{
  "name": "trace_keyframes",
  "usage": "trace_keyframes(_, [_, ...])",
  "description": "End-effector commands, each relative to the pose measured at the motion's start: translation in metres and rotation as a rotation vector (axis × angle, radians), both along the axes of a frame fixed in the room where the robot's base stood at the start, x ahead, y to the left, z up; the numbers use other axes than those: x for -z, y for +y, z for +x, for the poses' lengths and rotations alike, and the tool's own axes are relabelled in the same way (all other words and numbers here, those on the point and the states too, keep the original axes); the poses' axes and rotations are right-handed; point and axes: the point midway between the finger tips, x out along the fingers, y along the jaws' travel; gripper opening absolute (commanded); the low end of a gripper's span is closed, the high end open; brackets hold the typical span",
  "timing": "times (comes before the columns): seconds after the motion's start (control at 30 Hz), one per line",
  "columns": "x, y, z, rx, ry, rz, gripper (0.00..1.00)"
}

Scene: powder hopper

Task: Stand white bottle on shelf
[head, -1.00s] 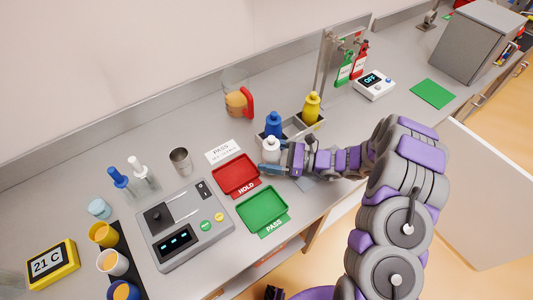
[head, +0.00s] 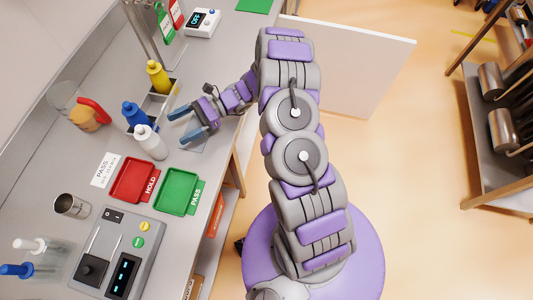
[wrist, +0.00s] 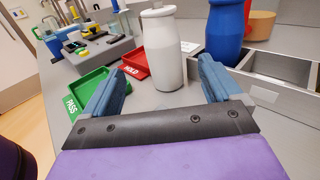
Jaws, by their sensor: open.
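The white bottle (head: 150,142) stands upright on the grey counter, beside the blue bottle (head: 135,116). In the wrist view the white bottle (wrist: 165,55) is straight ahead, in the gap between my fingers and just beyond them. My gripper (head: 174,125) is open and empty, to the right of the bottle and apart from it. A rack with shelves (head: 490,165) holding metal cylinders stands on the far right. A lower shelf with orange items (head: 214,214) shows under the counter edge. I cannot tell which shelf the task means.
A grey divided caddy (head: 160,104) with a yellow bottle (head: 157,76) sits behind. The red HOLD tray (head: 134,180), green PASS tray (head: 178,191) and scale (head: 118,252) lie nearer. An open white door panel (head: 350,65) juts over the floor, which is otherwise clear.

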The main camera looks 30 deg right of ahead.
Motion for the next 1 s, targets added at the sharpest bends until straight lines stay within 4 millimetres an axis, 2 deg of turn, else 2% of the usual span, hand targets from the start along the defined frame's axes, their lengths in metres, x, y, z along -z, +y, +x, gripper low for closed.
trace_keyframes(0.17, [-0.037,0.011,-0.021,-0.099,-0.094,-0.044,0.91])
trace_keyframes(0.3, [-0.072,0.018,-0.054,-0.219,-0.200,-0.102,0.91])
trace_keyframes(0.47, [-0.105,0.019,-0.094,-0.354,-0.326,-0.180,0.91])
trace_keyframes(0.6, [-0.127,0.014,-0.128,-0.467,-0.438,-0.259,0.91])
trace_keyframes(0.77, [-0.144,0.002,-0.168,-0.594,-0.559,-0.355,0.91])
trace_keyframes(1.0, [-0.163,-0.029,-0.222,-0.775,-0.738,-0.516,0.91])
